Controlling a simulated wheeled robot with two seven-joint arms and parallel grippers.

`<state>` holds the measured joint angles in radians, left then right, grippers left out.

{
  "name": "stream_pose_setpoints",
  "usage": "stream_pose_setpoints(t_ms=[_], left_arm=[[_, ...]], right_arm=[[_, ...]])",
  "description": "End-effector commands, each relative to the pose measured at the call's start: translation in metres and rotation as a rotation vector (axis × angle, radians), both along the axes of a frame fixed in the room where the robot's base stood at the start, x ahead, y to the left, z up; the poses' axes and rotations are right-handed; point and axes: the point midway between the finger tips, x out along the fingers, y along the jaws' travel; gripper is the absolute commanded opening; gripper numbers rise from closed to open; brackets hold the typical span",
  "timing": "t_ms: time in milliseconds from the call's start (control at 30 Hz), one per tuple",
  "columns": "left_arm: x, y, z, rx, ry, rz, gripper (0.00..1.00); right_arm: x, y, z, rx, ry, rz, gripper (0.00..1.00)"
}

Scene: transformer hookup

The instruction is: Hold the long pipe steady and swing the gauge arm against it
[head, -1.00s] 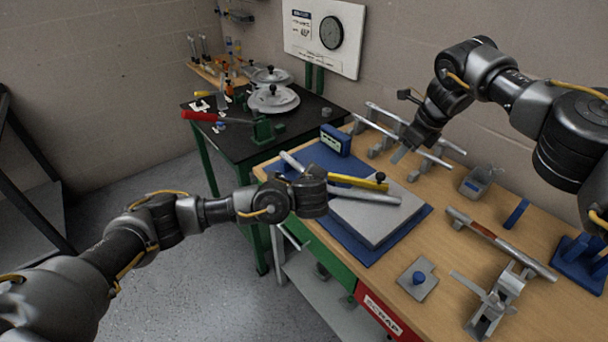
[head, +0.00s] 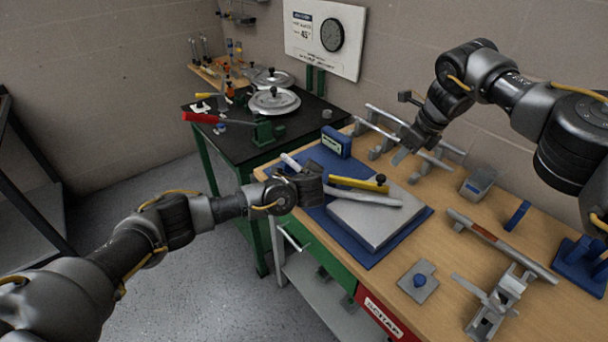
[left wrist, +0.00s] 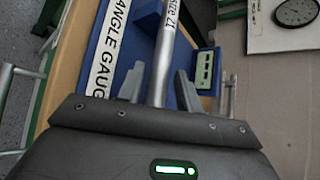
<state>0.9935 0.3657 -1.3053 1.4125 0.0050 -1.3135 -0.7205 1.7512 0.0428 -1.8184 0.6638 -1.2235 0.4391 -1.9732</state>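The long grey pipe (head: 368,198) lies across the grey plate of the angle gauge (head: 375,224). Its other end (head: 291,162) shows beyond my left gripper, which hides the part between. The yellow gauge arm (head: 352,183), with a black knob, lies just behind the pipe, at a slight angle to it. My left gripper (head: 314,178) is at the gauge's left side. In the left wrist view the pipe (left wrist: 163,62) runs between its open fingers (left wrist: 159,90), with a gap on both sides. My right gripper (head: 402,156) is by the pipe rack, away from the gauge; its fingers are unclear.
A rack with pipes (head: 381,119) stands at the table's back. A blue block with a display (head: 336,142) stands behind the gauge.

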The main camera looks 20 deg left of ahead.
Motion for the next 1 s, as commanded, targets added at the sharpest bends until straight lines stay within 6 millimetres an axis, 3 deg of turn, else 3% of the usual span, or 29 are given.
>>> stream_pose_setpoints(t_ms=[33, 267, 333, 433, 567, 667, 900, 1000], left_arm=[[0.000, 0.000, 0.000, 0.000, 0.000, 0.000, 0.28], [0.000, 0.000, 0.000, 0.001, 0.000, 0.001, 0.00], [0.000, 0.000, 0.000, 0.001, 0.000, 0.001, 0.00], [0.000, 0.000, 0.000, 0.001, 0.000, 0.001, 0.00], [0.000, 0.000, 0.000, 0.001, 0.000, 0.001, 0.00], [0.000, 0.000, 0.000, 0.001, 0.000, 0.001, 0.00], [0.000, 0.001, 0.000, 0.001, 0.000, 0.001, 0.00], [0.000, 0.001, 0.000, 0.001, 0.000, 0.001, 0.00]], right_arm=[[0.000, 0.000, 0.000, 0.000, 0.000, 0.000, 0.36], [0.000, 0.000, 0.000, 0.000, 0.000, 0.000, 0.36], [0.000, 0.000, 0.000, 0.000, 0.000, 0.000, 0.36], [0.000, 0.000, 0.000, 0.000, 0.000, 0.000, 0.48], [0.000, 0.000, -0.002, 0.002, 0.000, 0.003, 0.48], [-0.002, 0.002, -0.014, 0.023, -0.002, 0.017, 0.48], [-0.018, 0.022, -0.070, 0.207, -0.089, 0.075, 0.48], [-0.024, 0.027, -0.074, 0.328, -0.184, 0.049, 0.48]])
